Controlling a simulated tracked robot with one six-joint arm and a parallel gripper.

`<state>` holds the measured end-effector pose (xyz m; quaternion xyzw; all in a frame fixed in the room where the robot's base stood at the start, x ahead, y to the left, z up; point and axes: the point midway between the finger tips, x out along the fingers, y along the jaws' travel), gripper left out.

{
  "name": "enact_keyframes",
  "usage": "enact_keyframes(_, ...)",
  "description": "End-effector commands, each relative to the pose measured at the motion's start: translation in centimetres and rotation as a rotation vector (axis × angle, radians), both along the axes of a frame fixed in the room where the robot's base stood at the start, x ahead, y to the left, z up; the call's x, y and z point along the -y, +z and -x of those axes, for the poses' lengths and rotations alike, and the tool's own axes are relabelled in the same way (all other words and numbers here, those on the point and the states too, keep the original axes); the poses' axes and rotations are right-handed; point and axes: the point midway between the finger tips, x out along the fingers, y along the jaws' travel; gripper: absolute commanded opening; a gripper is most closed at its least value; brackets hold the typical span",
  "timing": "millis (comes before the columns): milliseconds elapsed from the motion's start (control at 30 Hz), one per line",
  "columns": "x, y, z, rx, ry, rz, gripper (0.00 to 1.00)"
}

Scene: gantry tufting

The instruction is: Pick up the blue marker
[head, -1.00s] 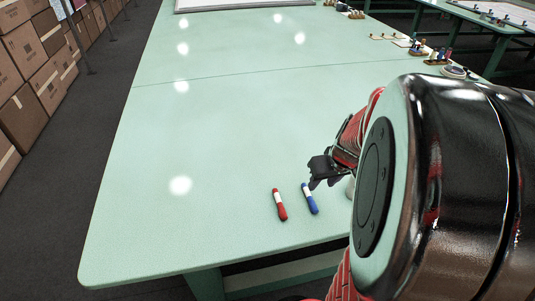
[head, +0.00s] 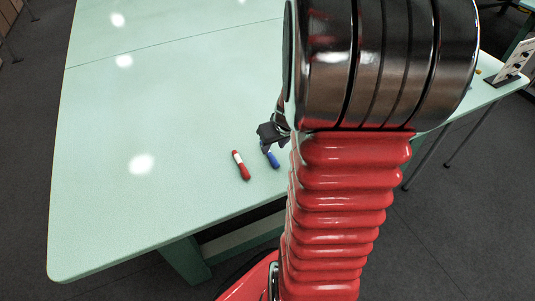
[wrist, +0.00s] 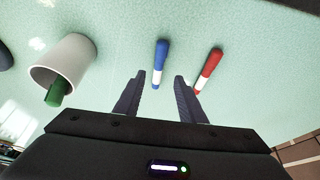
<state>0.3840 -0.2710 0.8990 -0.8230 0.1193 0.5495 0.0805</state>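The blue marker (head: 270,156) with a white band lies on the pale green table (head: 150,100) near its front edge. In the wrist view the blue marker (wrist: 161,62) lies beyond and between my two open fingertips, with its white end nearest them. My gripper (head: 268,138) is open and empty, close to the marker; in the head view it partly covers the marker's far end. In the wrist view my gripper's fingers (wrist: 158,80) show on both sides of the marker's line. I cannot tell whether they touch the table.
A red marker (head: 241,165) lies left of the blue one; in the wrist view it is on the right (wrist: 209,68), close to a fingertip. A white cup (wrist: 66,66) lies on the wrist view's left with a green item in its mouth. The table's left part is clear.

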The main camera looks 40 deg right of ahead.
Motion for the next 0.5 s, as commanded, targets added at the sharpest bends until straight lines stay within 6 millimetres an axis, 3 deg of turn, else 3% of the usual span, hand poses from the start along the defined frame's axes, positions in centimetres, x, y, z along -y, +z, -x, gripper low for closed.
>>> enact_keyframes(200,0.16,-1.38,-0.48,-0.001,0.0,0.001,0.37)
enact_keyframes(500,0.19,-1.41,-0.52,-0.001,0.0,0.002,0.37)
